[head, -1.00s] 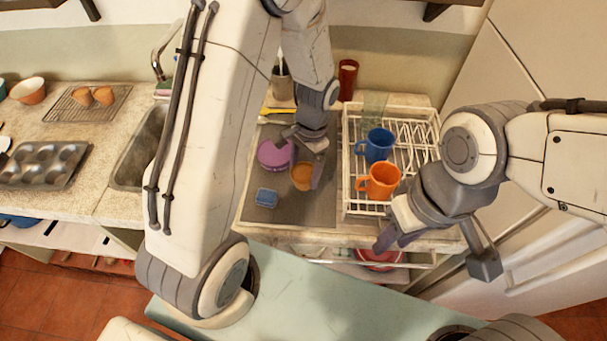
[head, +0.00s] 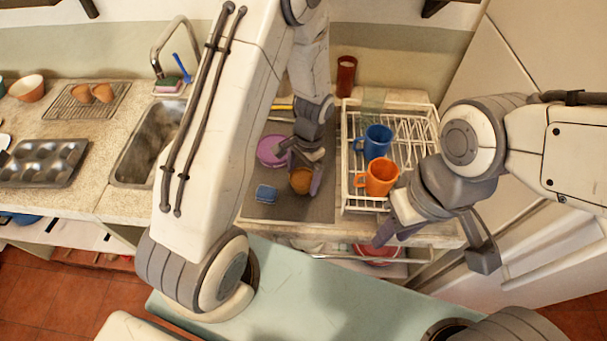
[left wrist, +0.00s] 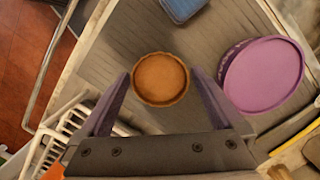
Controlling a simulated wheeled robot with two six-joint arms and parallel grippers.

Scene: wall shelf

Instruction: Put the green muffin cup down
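A round orange-brown muffin cup (head: 300,181) sits between the fingers of my left gripper (head: 303,172); no green shows on it. In the left wrist view the cup (left wrist: 160,78) fills nearly the whole gap between the fingertips, which appear to hold its sides. It is upright, over or on the grey mat (head: 290,212); I cannot tell whether its base touches. My right gripper (head: 432,250) is open and empty, in front of the dish rack.
A purple round container (head: 271,150) and a blue sponge (head: 265,194) lie left of the cup. The white dish rack (head: 345,170), with a blue mug (head: 377,141) and an orange mug (head: 377,177), stands to the right. The mat's front has free room.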

